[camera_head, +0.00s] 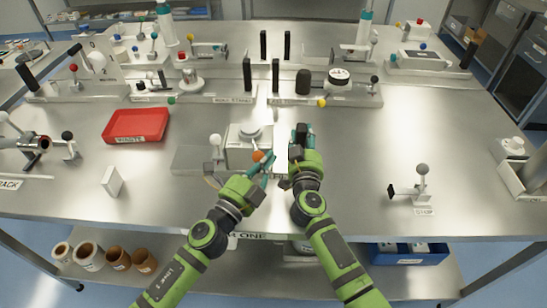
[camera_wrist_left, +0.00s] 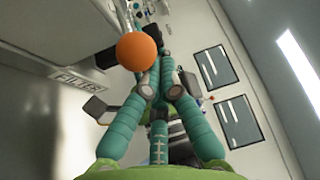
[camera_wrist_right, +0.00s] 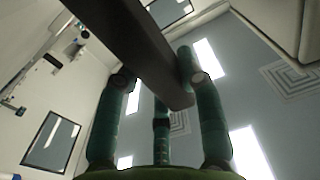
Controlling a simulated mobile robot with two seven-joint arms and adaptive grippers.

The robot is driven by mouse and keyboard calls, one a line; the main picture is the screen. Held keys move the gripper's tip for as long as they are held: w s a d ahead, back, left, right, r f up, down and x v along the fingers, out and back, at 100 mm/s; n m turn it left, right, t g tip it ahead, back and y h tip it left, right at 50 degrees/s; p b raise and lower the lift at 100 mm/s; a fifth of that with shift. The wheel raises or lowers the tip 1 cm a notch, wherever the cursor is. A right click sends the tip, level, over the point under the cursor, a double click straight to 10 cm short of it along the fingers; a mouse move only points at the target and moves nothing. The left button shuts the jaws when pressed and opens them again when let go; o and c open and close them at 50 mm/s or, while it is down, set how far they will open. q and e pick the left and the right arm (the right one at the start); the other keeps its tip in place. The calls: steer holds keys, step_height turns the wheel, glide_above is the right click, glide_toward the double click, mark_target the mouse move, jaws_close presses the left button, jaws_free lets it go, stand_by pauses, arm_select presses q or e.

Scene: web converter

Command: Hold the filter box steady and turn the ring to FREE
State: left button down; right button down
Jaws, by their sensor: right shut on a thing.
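The filter box (camera_head: 240,158) is a pale metal box with a round grey dial or ring (camera_head: 250,131) on top. Its FILTER label (camera_wrist_left: 82,80) shows in the left wrist view. An orange ball knob (camera_head: 258,156) sits at its front; it also shows in the left wrist view (camera_wrist_left: 136,51). My left gripper (camera_head: 266,160) is at this knob, with its fingers close together; whether they grip it is unclear. My right gripper (camera_head: 300,135) is shut on a dark grey bar (camera_wrist_right: 140,45) right of the box. The ring's setting is too small to read.
A red tray (camera_head: 136,125) and a white block (camera_head: 112,181) lie to the left. A small stand with a grey ball (camera_head: 422,170) is at the right. Fixtures with handles (camera_head: 325,93) stand behind the box. The tabletop right of my arms is mostly clear.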

steer(key=shift+s+d+f, duration=0.1)
steer(key=shift+s+f, duration=0.05)
steer(key=shift+f, duration=0.45)
arm_select(q)
steer(key=a+m+g+h, duration=0.5)
steer(key=a+g+h, duration=0.1)
steer(key=a, duration=0.4)
steer(key=shift+m+g+h, duration=0.4)
steer(key=shift+h, duration=0.1)
steer(key=shift+w, duration=0.1)
steer(key=w+a+v, duration=0.1)
steer(key=v, duration=0.8)
steer(key=shift+a, duration=0.3)
steer(key=shift+w+r+p, duration=0.1)
steer(key=shift+r+p, duration=0.6)
steer(key=shift+p, duration=0.05)
arm_select(e)
steer(key=shift+r, duration=0.3)
